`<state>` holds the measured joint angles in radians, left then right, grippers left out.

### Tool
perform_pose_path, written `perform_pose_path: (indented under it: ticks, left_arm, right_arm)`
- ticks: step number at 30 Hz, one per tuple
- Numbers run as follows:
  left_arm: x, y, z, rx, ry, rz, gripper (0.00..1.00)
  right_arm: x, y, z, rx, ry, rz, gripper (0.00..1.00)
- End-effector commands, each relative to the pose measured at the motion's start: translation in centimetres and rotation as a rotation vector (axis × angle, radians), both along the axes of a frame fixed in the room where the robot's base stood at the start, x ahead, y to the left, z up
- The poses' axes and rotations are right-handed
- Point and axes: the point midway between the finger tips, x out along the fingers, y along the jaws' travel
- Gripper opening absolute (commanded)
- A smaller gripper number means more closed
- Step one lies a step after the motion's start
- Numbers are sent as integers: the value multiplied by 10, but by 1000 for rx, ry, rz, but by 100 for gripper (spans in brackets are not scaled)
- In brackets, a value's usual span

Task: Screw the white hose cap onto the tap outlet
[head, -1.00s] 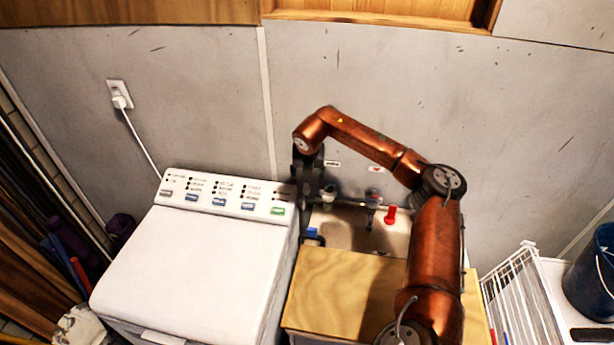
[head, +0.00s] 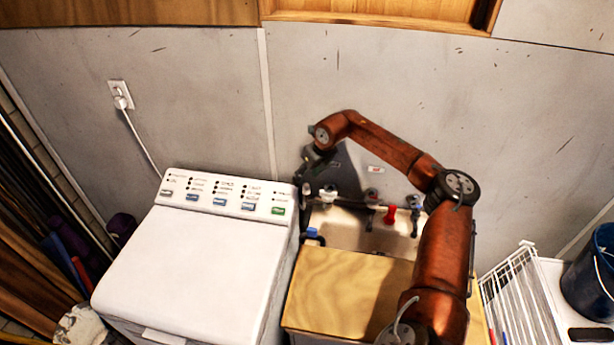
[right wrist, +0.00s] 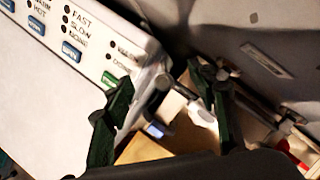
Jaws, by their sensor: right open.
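My right gripper (head: 304,186) is above the sink's back left corner, beside the washer's panel. In the right wrist view it (right wrist: 160,77) is open, one dark finger on each side. A small white piece (right wrist: 201,115), which looks like the hose cap, shows between the fingers, closer to the right one; I cannot tell whether it touches anything. A pale ring-shaped part and a whitish hose-like strip (right wrist: 143,97) lie near the left finger. In the head view a white fitting (head: 329,190) shows beside the gripper at the tap pipe. The tap outlet cannot be clearly made out. My left gripper is out of view.
The washer (head: 190,265) stands left of the sink (head: 350,232). A wooden board (head: 345,290) covers the sink's front. A red handle (head: 390,214) and a blue part (head: 312,233) are nearby. The grey wall (head: 420,90) is close behind the arm. A white rack (head: 520,290) stands right.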

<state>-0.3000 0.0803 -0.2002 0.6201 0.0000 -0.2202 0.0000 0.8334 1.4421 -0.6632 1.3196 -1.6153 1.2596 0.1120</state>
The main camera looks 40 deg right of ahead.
Motion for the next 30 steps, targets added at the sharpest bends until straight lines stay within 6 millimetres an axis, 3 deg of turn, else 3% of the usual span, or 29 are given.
perform_pose_path:
  ticks: [11, 30]
  left_arm:
    - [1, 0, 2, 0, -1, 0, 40]
    - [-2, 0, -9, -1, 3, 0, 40]
  right_arm:
    - [3, 2, -1, 0, 1, -1, 52]
    - [3, 2, -25, -1, 2, -3, 52]
